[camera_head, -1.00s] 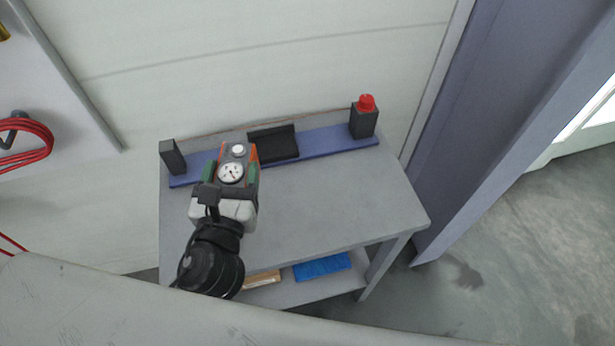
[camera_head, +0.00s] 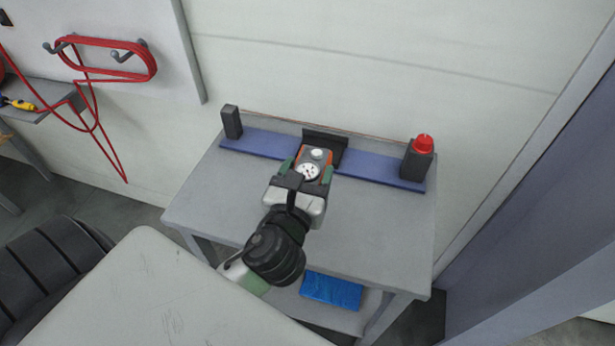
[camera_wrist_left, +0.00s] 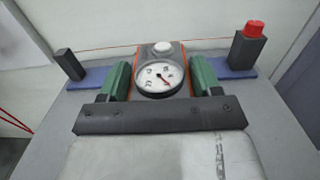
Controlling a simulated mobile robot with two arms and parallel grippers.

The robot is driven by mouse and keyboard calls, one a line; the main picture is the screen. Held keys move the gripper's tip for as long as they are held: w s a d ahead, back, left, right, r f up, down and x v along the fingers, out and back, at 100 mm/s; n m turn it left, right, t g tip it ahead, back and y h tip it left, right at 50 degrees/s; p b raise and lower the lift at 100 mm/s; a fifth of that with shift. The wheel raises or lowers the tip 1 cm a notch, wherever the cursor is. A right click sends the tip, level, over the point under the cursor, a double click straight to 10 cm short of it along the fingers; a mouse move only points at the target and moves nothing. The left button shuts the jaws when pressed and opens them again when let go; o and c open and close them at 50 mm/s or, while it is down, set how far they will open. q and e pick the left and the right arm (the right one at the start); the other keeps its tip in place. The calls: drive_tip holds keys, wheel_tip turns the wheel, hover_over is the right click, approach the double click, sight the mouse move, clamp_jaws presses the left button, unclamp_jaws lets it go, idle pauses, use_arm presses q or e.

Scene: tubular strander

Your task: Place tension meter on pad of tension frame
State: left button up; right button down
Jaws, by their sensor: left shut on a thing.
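The tension meter (camera_head: 314,163) is orange and grey with a round white dial and a white knob. My left gripper (camera_head: 307,172) is shut on it, a green finger on each side. In the left wrist view the meter (camera_wrist_left: 160,77) sits between the fingers of the left gripper (camera_wrist_left: 159,82). The tension frame is a blue bar (camera_head: 258,144) on the table with a dark post at each end. Its black pad (camera_head: 325,139) is directly behind the meter and partly hidden by it. I cannot tell whether they touch. My right gripper is not in view.
The grey table (camera_head: 385,225) is otherwise clear on top. A red cap (camera_head: 423,143) tops the right post. A blue box (camera_head: 331,290) lies on the lower shelf. A red cable (camera_head: 105,62) hangs on the wall at left. A purple column (camera_head: 530,240) stands at right.

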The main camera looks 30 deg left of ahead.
use_arm(q)
drive_tip(key=w+a+f, duration=0.2)
drive_tip(key=w, duration=0.1)
drive_tip(key=w+a+f, duration=0.1)
drive_tip(key=w, duration=0.1)
drive_tip(key=shift+a+f, duration=0.3)
drive_tip(key=shift+f, duration=0.05)
drive_tip(key=shift+w+a+f, duration=0.1)
drive_tip(key=shift+w, duration=0.05)
drive_tip(key=shift+f+b, duration=0.8)
drive_tip(key=shift+f, duration=1.25)
drive_tip(key=o, duration=0.7)
drive_tip(key=shift+f, duration=0.2)
drive_tip(key=o, duration=0.5)
